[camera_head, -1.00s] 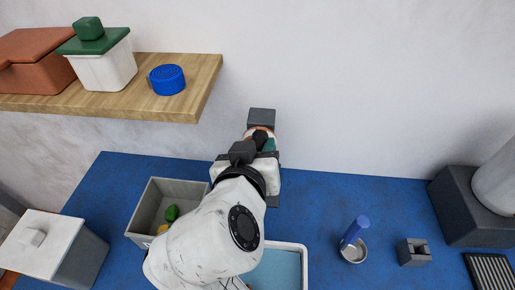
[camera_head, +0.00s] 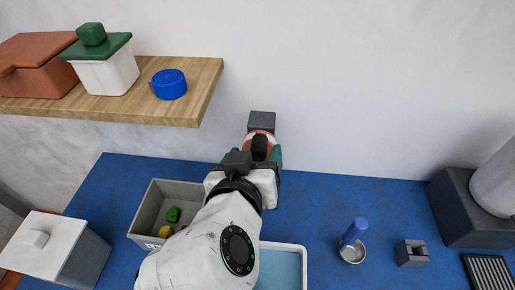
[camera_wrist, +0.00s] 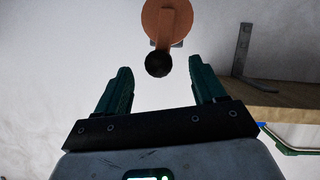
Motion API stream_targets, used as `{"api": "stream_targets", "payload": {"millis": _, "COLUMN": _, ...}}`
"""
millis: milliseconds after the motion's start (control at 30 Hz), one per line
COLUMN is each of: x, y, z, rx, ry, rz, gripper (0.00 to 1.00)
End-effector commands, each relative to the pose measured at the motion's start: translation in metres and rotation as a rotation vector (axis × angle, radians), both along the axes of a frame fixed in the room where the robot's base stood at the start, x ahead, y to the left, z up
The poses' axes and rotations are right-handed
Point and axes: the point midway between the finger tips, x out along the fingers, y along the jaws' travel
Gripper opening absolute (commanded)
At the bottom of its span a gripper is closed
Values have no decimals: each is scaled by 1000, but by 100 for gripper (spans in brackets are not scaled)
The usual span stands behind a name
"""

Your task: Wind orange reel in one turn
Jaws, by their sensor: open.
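The orange reel (camera_wrist: 166,22) shows at the top of the wrist view as a round orange-brown disc. A crank arm runs down from its middle to a dark round knob (camera_wrist: 158,64). In the head view the reel (camera_head: 262,131) is mostly hidden behind my arm, below a dark grey block on the wall. My gripper (camera_wrist: 160,78) is open and empty. Its two green fingers stand apart, one on each side below the knob, and the knob lies between their tips in the picture. I cannot tell whether they touch it.
A wooden shelf (camera_head: 120,107) at left holds a terracotta box, a white tub with green lid and a blue round tin (camera_head: 169,84). On the blue table stand a grey bin (camera_head: 148,213), a white-rimmed tray (camera_head: 304,262) and a cup (camera_head: 352,254) with a blue handle.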

Motion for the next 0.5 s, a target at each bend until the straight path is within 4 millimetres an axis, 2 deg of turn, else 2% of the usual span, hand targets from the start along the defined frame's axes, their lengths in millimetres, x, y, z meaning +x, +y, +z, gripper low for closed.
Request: {"api": "stream_targets", "payload": {"millis": 500, "x": -40, "y": 5, "z": 18, "rx": 0, "ry": 1, "rz": 1, "gripper": 70}}
